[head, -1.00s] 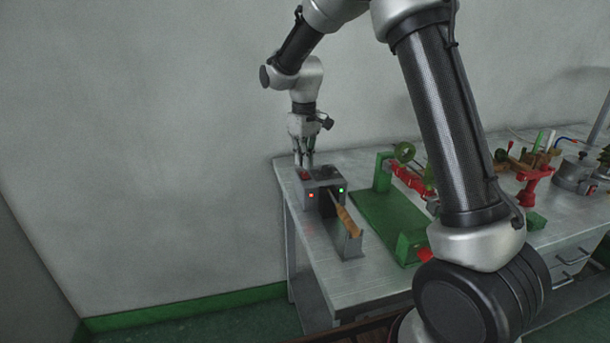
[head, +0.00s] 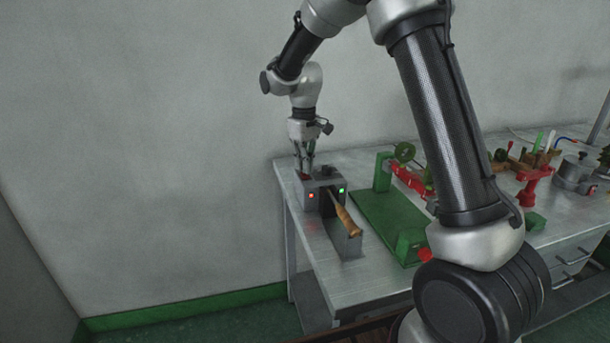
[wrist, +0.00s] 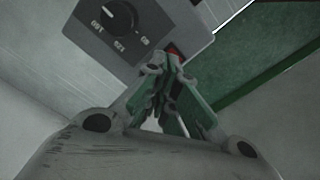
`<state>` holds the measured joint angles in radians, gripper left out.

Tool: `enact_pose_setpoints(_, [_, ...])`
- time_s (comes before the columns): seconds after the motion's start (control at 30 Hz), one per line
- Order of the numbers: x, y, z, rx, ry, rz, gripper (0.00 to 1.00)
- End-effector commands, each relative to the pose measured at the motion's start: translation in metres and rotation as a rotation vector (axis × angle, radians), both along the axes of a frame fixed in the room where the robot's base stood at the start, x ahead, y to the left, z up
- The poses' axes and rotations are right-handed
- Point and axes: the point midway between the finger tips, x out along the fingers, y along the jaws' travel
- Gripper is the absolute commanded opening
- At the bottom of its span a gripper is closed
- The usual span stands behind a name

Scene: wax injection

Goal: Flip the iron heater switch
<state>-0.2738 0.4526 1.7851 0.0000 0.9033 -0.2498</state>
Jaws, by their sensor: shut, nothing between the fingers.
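The iron heater (head: 325,190) is a grey box at the left end of the table, with a red and a green light lit on its front. An iron with a wooden handle (head: 345,219) rests in its holder. In the wrist view the heater top (wrist: 150,38) shows a black dial (wrist: 117,17) with number marks. A red switch (wrist: 173,50) shows partly beyond my fingertips, which hide the rest of it. My gripper (head: 305,171) points down, shut and empty, with its tips at the red switch. I cannot tell whether they touch it.
A green base with a red fixture (head: 390,217) stands on the table to the right of the heater. Further right are a red stand (head: 533,186) and several tools. The wall (head: 150,150) is close behind and left of the table.

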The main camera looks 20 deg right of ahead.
Motion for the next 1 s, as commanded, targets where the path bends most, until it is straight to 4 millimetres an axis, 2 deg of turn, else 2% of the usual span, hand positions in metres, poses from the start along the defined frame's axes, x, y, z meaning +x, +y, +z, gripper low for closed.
enact_pose_setpoints(0.67, [0.000,0.000,-0.010,0.000,0.001,0.000,0.00])
enact_pose_setpoints(0.77, [0.000,0.000,-0.007,0.000,0.001,0.000,0.00])
enact_pose_setpoints(1.0, [0.000,0.000,0.014,0.000,-0.001,0.000,0.00])
